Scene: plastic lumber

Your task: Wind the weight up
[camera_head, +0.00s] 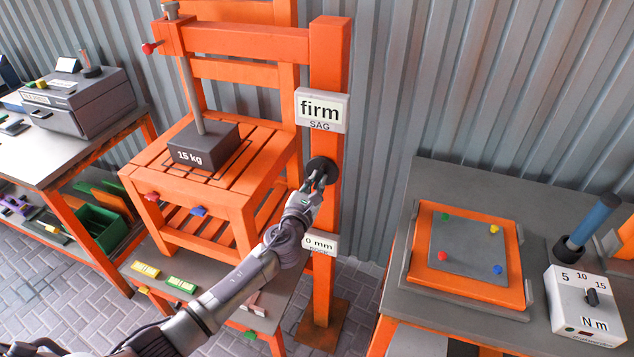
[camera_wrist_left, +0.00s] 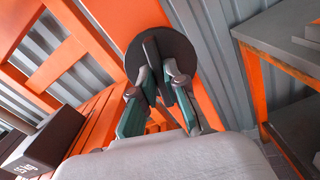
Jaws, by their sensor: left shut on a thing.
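The dark grey weight (camera_head: 203,148), marked 15 kg, rests on the orange slatted seat (camera_head: 255,140) under a vertical rod. It also shows at the left edge of the left wrist view (camera_wrist_left: 45,145). A round black knob (camera_head: 323,168) sits on the orange post (camera_head: 328,70), below a sign (camera_head: 321,110) reading "firm SAG". My left gripper (camera_head: 318,182) is at this knob. In the left wrist view its fingers (camera_wrist_left: 163,85) are shut on the raised grip bar of the knob (camera_wrist_left: 178,52). My right gripper is not in view.
A small sign (camera_head: 319,244) reading "0 mm" is on the post below my left gripper. At right, a grey table holds an orange board (camera_head: 467,254) and a white "N m" box (camera_head: 583,308). At left, a bench carries a grey case (camera_head: 75,100).

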